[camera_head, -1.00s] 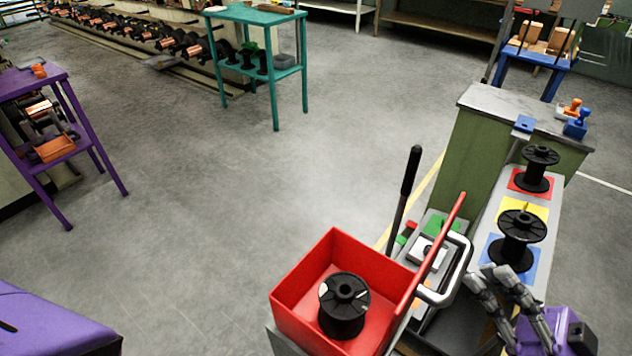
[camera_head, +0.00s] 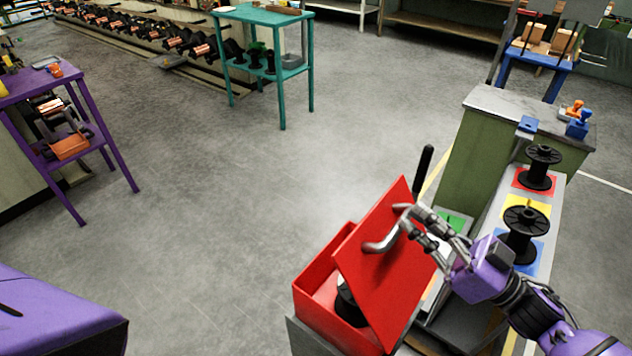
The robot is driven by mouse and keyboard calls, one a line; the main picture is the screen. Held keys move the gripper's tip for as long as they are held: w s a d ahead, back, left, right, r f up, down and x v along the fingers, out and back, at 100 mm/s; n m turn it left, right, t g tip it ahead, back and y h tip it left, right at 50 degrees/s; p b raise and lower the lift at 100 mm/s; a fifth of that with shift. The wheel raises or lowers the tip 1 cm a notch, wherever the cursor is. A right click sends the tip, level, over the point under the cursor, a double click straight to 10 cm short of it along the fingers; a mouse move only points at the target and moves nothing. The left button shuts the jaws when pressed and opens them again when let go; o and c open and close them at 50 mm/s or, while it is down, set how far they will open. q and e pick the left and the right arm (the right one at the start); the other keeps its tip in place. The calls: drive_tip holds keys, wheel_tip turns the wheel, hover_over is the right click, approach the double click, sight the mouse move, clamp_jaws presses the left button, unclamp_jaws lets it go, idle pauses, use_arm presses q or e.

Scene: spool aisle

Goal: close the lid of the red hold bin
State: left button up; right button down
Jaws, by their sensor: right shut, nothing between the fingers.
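The red hold bin (camera_head: 322,318) stands at the bottom centre of the head view. Its red lid (camera_head: 388,275) is hinged on the right side and leans over the bin, partly closed, with a gap on the left. A black spool (camera_head: 346,303) inside is mostly hidden by the lid. A grey bar handle (camera_head: 382,246) sticks out from the lid's face. My right gripper (camera_head: 408,220) is shut and empty, with its fingers at the lid's upper right edge beside the handle. I cannot tell whether they touch it. My left gripper is not in view.
A grey bench at the right holds black spools on a red mat (camera_head: 520,180) and a blue mat (camera_head: 535,256), with a yellow mat between. A black upright lever (camera_head: 424,170) stands behind the bin. A green cabinet (camera_head: 490,150) is beyond. Floor to the left is clear.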

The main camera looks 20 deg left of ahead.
sight(379, 216)
drive_tip(key=shift+g+h, duration=0.4)
drive_tip(key=w+a+f, duration=0.1)
drive_tip(key=a, duration=0.2)
drive_tip(key=a+f, duration=0.1)
drive_tip(key=a, duration=0.2)
drive_tip(key=w+a+f, duration=0.1)
drive_tip(key=a+f, duration=0.1)
drive_tip(key=a, duration=0.1)
drive_tip(key=shift+w+a, duration=0.15)
drive_tip(key=shift+w, duration=0.15)
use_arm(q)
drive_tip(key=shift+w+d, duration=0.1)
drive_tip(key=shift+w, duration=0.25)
use_arm(e)
drive_tip(key=w+a+f+h, duration=0.2)
drive_tip(key=a+f+h, duration=0.1)
drive_tip(key=a+f, duration=0.5)
wheel_tip(379, 216, down, 4)
drive_tip(key=shift+w+a+r+g+h, duration=0.2)
drive_tip(key=shift+g+h, duration=0.1)
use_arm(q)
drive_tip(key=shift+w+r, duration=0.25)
use_arm(e)
drive_tip(key=shift+r, duration=0.15)
